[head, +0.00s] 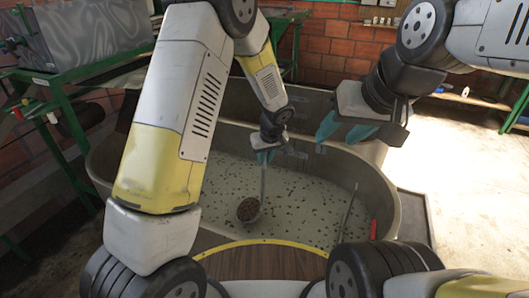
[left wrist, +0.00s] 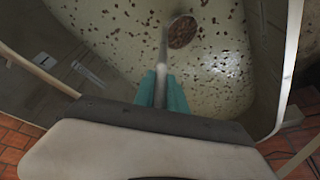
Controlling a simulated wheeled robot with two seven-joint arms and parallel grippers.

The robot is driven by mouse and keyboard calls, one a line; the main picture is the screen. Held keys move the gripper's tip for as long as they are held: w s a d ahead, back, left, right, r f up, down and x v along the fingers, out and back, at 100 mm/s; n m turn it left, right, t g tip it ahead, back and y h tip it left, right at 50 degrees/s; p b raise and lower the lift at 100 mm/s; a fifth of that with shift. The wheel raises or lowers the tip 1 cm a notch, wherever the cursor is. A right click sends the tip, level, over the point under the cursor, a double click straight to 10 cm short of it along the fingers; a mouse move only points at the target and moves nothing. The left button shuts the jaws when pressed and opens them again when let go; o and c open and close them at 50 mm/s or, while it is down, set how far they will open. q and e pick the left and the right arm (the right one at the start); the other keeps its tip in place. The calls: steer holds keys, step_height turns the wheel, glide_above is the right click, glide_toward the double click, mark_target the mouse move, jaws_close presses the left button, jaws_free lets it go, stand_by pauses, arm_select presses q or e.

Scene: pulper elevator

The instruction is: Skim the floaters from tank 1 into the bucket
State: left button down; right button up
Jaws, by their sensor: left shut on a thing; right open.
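My left gripper (head: 264,156) is shut on the handle of a skimmer (head: 248,209), over the inside of the tank (head: 402,205). The skimmer's round head holds a heap of brown floaters and hangs down at or just above the pale liquid; I cannot tell which. In the left wrist view the teal fingers (left wrist: 162,90) grip the pale handle, with the loaded skimmer head (left wrist: 183,31) beyond. Many dark floaters (head: 310,203) are scattered over the liquid. My right gripper (head: 345,128) is open and empty above the tank's far right rim. I do not see the bucket.
A thin rod with a red part (head: 373,229) leans at the tank's right side. A green-framed metal machine (head: 90,35) stands at the back left. A brick wall (head: 330,42) is behind. The sunlit floor on the right (head: 460,160) is clear.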

arm_select(q)
step_height(320, 180, up, 30)
steer(key=shift+f, duration=0.15)
stand_by(1.9)
stand_by(0.4)
steer(key=w+d+f+y, duration=0.1)
steer(key=d+f+y, duration=0.1)
steer(key=d, duration=0.4)
steer(key=w+d+f+m+g+y, duration=0.1)
steer(key=w+d+f+y, duration=0.1)
steer(key=d, duration=0.4)
step_height(320, 180, down, 2)
steer(key=shift+w+f+y, duration=0.25)
steer(key=shift+y, duration=0.35)
